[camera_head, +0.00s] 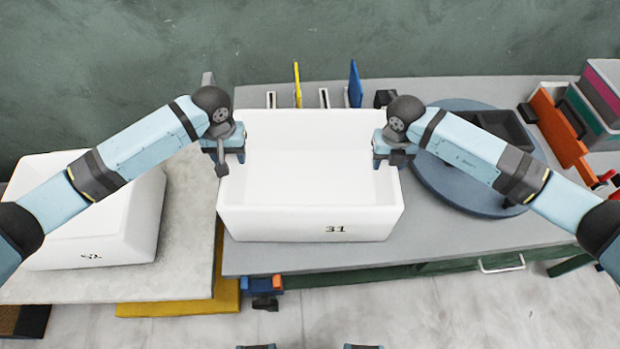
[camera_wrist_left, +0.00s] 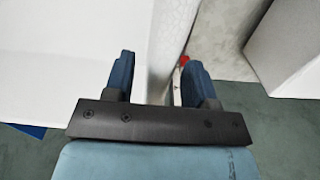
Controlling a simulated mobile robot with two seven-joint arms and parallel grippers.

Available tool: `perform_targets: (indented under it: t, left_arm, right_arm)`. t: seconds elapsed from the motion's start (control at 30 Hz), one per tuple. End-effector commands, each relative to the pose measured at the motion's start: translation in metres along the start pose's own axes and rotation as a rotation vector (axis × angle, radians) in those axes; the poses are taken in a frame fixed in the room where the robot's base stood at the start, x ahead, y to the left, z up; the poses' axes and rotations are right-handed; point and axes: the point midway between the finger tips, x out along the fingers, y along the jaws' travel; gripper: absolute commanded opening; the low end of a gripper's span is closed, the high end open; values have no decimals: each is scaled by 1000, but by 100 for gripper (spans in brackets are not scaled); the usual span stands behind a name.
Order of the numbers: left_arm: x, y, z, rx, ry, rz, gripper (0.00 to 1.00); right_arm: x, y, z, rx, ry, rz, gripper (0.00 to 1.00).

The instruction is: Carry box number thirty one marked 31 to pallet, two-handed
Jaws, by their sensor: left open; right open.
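The white open-topped box marked 31 (camera_head: 290,222) stands on the grey workbench in the middle of the head view, and it looks empty. My left gripper (camera_head: 222,165) is open at the box's left side wall. In the left wrist view the white wall (camera_wrist_left: 165,45) runs between the two open fingers (camera_wrist_left: 160,85), with a gap beside it. My right gripper (camera_head: 390,163) is open at the right side wall; whether it touches the wall cannot be told. No pallet can be made out for certain.
Another white box marked 52 (camera_head: 95,235) sits on a pale slab (camera_head: 180,265) at the left. The grey bench (camera_head: 450,232) carries a blue round turntable (camera_head: 450,190) at the right. Coloured upright pieces (camera_head: 355,85) stand behind the box.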

Motion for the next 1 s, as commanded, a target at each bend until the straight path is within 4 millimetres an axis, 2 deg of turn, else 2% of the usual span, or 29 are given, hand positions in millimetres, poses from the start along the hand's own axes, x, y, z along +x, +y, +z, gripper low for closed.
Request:
perform_targets:
  t: [0.23,0.27,0.4,0.47,0.5,0.8,1.0]
  left_arm:
    - [1,0,0,0,0,0,51]
    - [1,0,0,0,0,0,49]
    - [0,0,0,0,0,1,17]
    - [0,0,0,0,0,0,3]
    - [0,0,0,0,0,1,0]
    - [-1,0,0,0,0,1,0]
    - [-14,0,0,0,1,1,0]
  right_arm:
    - [1,0,0,0,0,0,51]
    - [1,0,0,0,0,0,49]
    - [1,0,0,0,0,0,17]
    - [0,0,0,0,0,0,3]
    - [0,0,0,0,0,0,0]
    - [-1,0,0,1,0,0,0]
    - [-14,0,0,1,0,0,0]
